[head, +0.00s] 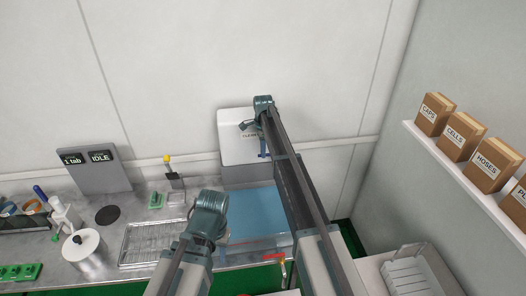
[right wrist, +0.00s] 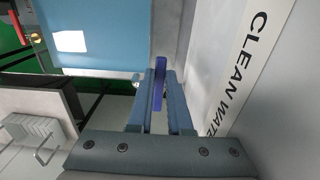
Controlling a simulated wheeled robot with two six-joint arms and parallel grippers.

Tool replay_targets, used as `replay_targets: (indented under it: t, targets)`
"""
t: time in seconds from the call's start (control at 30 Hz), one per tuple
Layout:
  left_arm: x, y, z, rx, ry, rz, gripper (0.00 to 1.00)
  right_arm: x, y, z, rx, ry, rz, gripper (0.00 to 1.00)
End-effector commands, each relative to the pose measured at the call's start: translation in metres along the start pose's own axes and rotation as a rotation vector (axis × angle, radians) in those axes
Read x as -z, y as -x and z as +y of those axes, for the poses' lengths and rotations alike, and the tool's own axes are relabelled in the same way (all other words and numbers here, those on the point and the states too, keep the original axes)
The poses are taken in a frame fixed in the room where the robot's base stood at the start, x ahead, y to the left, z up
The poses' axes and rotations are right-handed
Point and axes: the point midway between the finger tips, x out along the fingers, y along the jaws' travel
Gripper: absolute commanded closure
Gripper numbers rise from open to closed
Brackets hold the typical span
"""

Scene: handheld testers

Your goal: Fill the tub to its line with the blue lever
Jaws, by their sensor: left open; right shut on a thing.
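The blue lever (right wrist: 159,82) stands between the two fingers of my right gripper (right wrist: 158,98) in the right wrist view, and the gripper is shut on it. In the head view my right gripper (head: 252,126) is at the front of the white clean-water tank (head: 230,151), partly hidden by my own arm. The tub (head: 257,212) shows a light blue surface below the tank; it also shows in the right wrist view (right wrist: 105,30) with a white glare patch. Its fill line cannot be made out. My left gripper (head: 205,236) is open, left of the tub, its fingers mostly hidden.
A red-handled valve (head: 274,257) is at the tub's front edge. A metal drain tray (head: 150,243), a white canister (head: 84,249) and a grey display panel (head: 92,170) reading IDLE stand to the left. Labelled boxes (head: 490,163) line a right wall shelf.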

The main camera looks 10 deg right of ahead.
Motion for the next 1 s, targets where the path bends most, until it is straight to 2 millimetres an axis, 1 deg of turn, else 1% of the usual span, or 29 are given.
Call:
replay_targets:
  t: [0.2,0.23,0.37,0.4,0.77,0.87,1.0]
  targets:
    - [0.000,0.000,0.000,0.000,0.000,0.000,0.57,0.000,0.000,0.000,0.000,-0.001,-0.001,1.00]
    - [0.000,0.000,0.000,0.000,0.000,0.000,0.57,0.000,0.000,0.000,0.000,-0.001,-0.001,0.77]
    - [0.000,0.000,0.000,0.000,0.000,0.000,0.57,0.000,0.000,0.000,0.000,0.000,-0.001,0.54]
    - [0.000,0.000,0.000,0.000,0.000,0.000,0.57,0.000,0.000,0.000,0.000,0.000,0.000,0.53]
    - [0.000,0.002,0.000,0.000,0.000,0.000,0.57,0.000,0.002,0.000,0.000,0.001,0.000,0.53]
    - [0.000,0.007,-0.001,0.000,0.001,0.000,0.57,0.000,0.007,0.000,0.000,0.001,0.000,0.53]
    - [-0.001,0.018,-0.002,0.000,0.003,0.000,0.57,0.000,0.019,0.000,0.000,0.001,0.000,0.53]
